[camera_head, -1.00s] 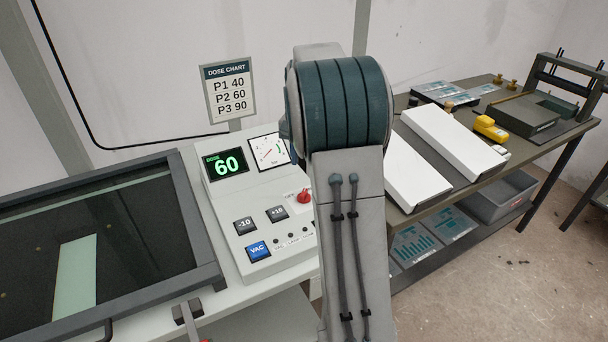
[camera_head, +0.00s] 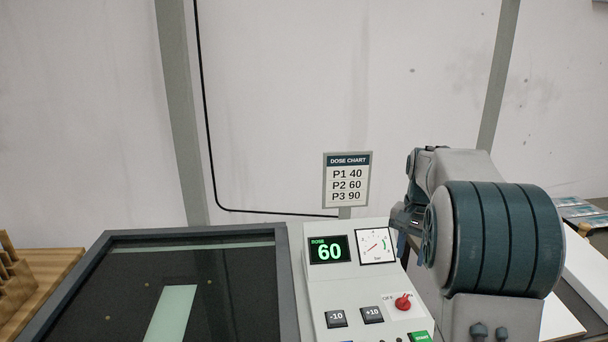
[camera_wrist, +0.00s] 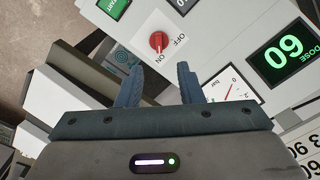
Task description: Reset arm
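My gripper (camera_wrist: 159,62) is open and empty in the wrist view, its two dark blue fingers apart. Beyond the fingers is the sloped white control panel with a red knob (camera_wrist: 158,41) marked OFF and ON. The knob does not appear to be touched. In the head view my arm is folded at the right, beside the control panel (camera_head: 322,290). The red knob (camera_head: 403,302) also shows there.
The green dose display (camera_head: 329,250) reads 60, beside a dial gauge (camera_head: 376,246). A dose chart sign (camera_head: 347,180) stands behind. A dark-framed exposure unit (camera_head: 293,285) holding a pale green plate (camera_head: 172,312) is at left. A wooden rack (camera_head: 14,275) stands far left.

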